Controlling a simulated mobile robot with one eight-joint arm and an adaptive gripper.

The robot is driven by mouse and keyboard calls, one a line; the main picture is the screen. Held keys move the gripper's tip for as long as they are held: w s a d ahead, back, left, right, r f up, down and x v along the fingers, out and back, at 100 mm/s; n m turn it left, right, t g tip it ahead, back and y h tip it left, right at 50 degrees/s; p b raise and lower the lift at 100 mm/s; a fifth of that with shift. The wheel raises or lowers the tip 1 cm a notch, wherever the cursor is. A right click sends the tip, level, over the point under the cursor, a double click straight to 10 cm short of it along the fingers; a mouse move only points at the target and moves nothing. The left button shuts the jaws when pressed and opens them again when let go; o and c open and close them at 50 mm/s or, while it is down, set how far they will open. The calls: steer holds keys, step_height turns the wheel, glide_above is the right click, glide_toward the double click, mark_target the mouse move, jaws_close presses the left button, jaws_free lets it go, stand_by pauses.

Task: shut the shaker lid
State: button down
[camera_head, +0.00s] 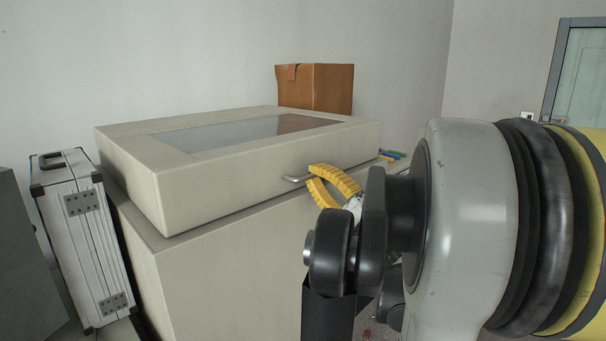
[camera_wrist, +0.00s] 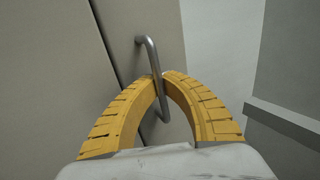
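The shaker is a large beige box (camera_head: 235,285) with a thick beige lid (camera_head: 240,190) that has a dark window in its top. The lid lies down over the box, with a narrow dark seam between them; I cannot tell whether it is fully seated. A metal bar handle (camera_head: 292,179) is on the lid's front face and also shows in the wrist view (camera_wrist: 151,52). My gripper (camera_head: 311,173) has yellow curved fingers at the handle. In the wrist view the fingertips (camera_wrist: 160,77) close around the bar, with the bar passing between them.
A brown cardboard box (camera_head: 330,88) stands behind the shaker. A silver case (camera_head: 85,235) stands close at its left. Several coloured pens (camera_head: 392,155) lie beyond its right end. A door (camera_head: 585,80) is at the far right.

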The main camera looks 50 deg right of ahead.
steer(key=shift+s+a+f, duration=0.1)
steer(key=shift+s+f, duration=0.1)
steer(key=shift+f, duration=0.15)
steer(key=c, duration=1.7)
jaws_free()
steer(key=shift+f, duration=0.1)
steer(key=shift+o, duration=0.8)
steer(key=shift+w, duration=0.1)
steer(key=v, duration=1.2)
